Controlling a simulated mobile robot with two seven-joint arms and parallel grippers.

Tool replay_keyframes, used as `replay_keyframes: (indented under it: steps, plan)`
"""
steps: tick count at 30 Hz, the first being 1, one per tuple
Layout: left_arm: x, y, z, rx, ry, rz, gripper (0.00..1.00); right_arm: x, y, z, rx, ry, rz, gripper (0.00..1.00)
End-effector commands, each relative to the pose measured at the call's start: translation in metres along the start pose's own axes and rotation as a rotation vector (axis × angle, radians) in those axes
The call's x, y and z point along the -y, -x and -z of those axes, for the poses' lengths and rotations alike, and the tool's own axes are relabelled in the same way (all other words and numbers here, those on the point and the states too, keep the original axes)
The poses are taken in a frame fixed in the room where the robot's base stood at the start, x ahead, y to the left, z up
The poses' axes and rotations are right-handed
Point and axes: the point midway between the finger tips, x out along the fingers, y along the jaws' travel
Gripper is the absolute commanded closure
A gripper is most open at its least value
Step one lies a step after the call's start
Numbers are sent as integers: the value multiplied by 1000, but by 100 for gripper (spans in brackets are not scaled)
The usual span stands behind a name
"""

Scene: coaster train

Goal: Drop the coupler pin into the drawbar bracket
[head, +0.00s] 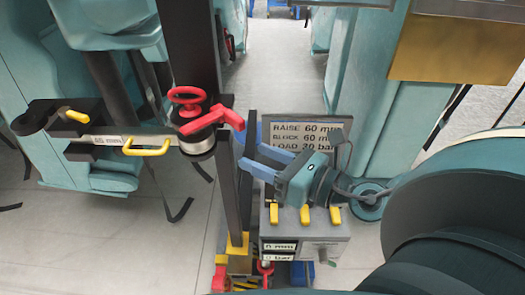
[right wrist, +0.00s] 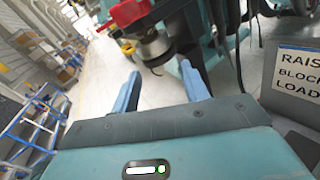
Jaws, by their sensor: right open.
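My right gripper (head: 243,147) is open, with two blue fingers pointing left towards a dark upright post. In the right wrist view the spread fingers (right wrist: 162,86) have nothing between them. A silver cylinder (head: 197,143) with a red handwheel (head: 187,95) and a red lever (head: 226,122) is just beyond the fingertips; the cylinder (right wrist: 154,46) also shows in the wrist view, apart from them. A red ring-topped piece (head: 266,268) is low by the control box. I cannot tell for certain which parts are the coupler pin and drawbar bracket. My left gripper is out of view.
A grey control box (head: 310,232) with yellow levers stands below my right gripper. Behind it is a sign (head: 305,128) reading raise, block and load values. A bar marked 60 mm (head: 106,140) with yellow handles is at left. Teal train structures flank a clear floor aisle (head: 268,75).

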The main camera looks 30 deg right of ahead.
Motion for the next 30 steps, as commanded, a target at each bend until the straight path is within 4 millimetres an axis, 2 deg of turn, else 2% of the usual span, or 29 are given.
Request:
replay_keyframes:
  steps: [1,4,11,16,18,30]
  plan:
    - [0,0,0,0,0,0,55,-3,2,-8,10,89,-27,55]
    - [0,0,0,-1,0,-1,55,-8,6,-18,30,196,-58,55]
    - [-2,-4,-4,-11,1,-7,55,-9,-3,-19,42,236,-63,55]
    - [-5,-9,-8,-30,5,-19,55,-12,-22,-20,48,231,-71,55]
    - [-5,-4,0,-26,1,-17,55,-12,-31,-26,44,228,-62,55]
    - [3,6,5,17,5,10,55,-18,-93,-29,41,229,-68,55]
